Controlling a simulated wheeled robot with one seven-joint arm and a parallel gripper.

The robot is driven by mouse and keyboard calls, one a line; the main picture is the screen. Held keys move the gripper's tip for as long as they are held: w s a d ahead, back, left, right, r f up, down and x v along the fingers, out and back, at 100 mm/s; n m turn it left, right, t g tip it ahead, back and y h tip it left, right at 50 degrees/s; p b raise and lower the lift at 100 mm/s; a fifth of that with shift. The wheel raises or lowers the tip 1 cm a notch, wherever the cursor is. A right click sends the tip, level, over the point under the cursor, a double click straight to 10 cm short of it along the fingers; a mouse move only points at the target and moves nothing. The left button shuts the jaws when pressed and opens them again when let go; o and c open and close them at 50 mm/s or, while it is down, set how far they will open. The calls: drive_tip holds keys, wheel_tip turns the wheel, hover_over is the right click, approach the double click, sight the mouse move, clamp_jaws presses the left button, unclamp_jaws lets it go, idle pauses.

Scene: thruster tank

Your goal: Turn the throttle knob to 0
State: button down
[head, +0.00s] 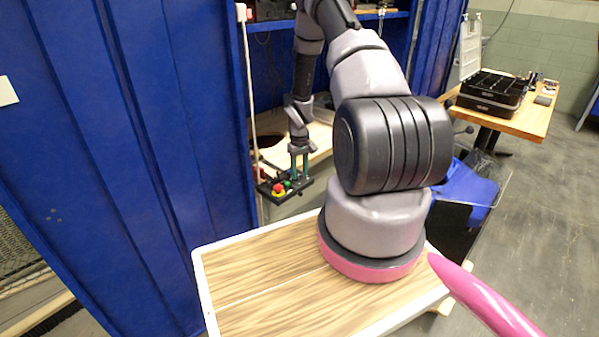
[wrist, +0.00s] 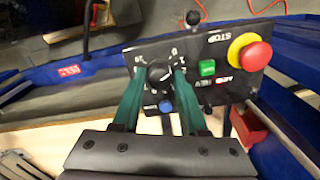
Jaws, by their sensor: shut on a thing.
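The throttle knob (wrist: 159,74) is a round black knob on a dark control panel (wrist: 224,93), seen in the wrist view. The exact direction of the knob's pointer is hard to tell. In the head view my gripper (head: 299,164) reaches down to the small panel (head: 286,188); the knob itself is too small to make out there.
The panel also carries a red stop button (wrist: 252,55) on a yellow base, a green button (wrist: 207,67), a blue button (wrist: 165,106) and a small black lever (wrist: 193,18). Blue walls (head: 110,130) stand close on the left. A wooden-topped table (head: 520,118) stands at right.

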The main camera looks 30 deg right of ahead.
sight(299, 173)
drive_tip(key=shift+n, duration=1.6)
drive_tip(key=shift+c, duration=2.2)
unclamp_jaws()
drive_tip(key=shift+r, duration=0.1)
wheel_tip(299, 173, up, 11)
